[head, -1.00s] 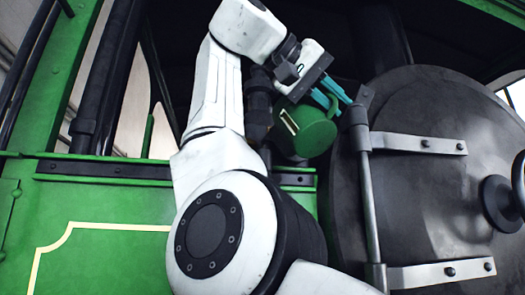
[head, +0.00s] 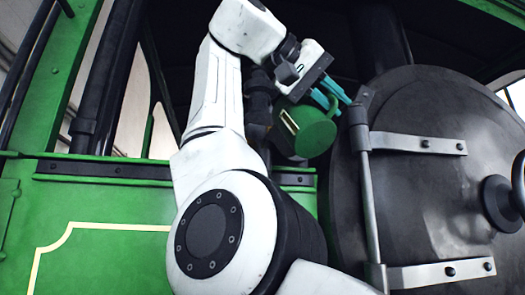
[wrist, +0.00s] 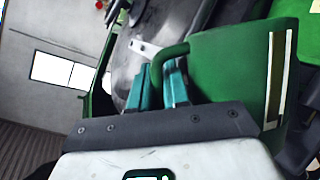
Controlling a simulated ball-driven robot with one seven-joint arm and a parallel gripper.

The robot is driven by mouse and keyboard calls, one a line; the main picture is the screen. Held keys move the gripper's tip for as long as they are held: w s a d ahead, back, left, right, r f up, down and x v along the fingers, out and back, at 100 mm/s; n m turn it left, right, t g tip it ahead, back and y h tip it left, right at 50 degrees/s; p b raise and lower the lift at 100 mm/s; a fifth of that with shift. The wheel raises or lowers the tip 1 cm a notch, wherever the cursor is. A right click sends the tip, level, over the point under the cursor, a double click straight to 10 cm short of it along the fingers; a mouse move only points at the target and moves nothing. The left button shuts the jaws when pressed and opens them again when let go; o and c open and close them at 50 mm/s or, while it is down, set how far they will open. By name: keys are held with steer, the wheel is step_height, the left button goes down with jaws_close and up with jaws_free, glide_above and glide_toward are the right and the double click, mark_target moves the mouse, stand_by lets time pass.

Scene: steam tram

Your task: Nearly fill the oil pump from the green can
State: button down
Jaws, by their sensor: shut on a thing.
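The green can (head: 317,137) hangs from my gripper (head: 332,101) at the upper middle of the head view. It is tilted, with a pale stripe on its side. In the wrist view the green can (wrist: 225,70) is large at the right, and my gripper's teal fingers (wrist: 162,88) are shut on its handle. The can is beside a dark upright fitting (head: 259,105), partly behind my arm; I cannot tell whether that is the oil pump. The can's spout and any oil flow are hidden.
The round dark smokebox door (head: 430,200) stands close to the right of the can, with a hinge rod (head: 370,210) along its edge. A green ledge (head: 110,170) runs along the left. The dark cab opening lies behind my arm.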

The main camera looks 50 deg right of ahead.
mark_target(302, 129)
steer(key=shift+r+n+g, duration=0.3)
steer(key=shift+r, duration=0.65)
steer(key=shift+d, duration=0.1)
stand_by(1.9)
steer(key=f+b, duration=0.1)
steer(key=f+m+t+b, duration=0.1)
steer(key=f, duration=0.1)
steer(key=f+m+b, duration=0.1)
steer(key=shift+s+f+t, duration=0.3)
steer(key=shift+s+t, duration=0.1)
step_height(302, 129, down, 6)
steer(key=w+m+t+b, duration=0.2)
steer(key=m+b, duration=0.1)
steer(key=shift+w+h, duration=0.3)
steer(key=shift+h, duration=0.1)
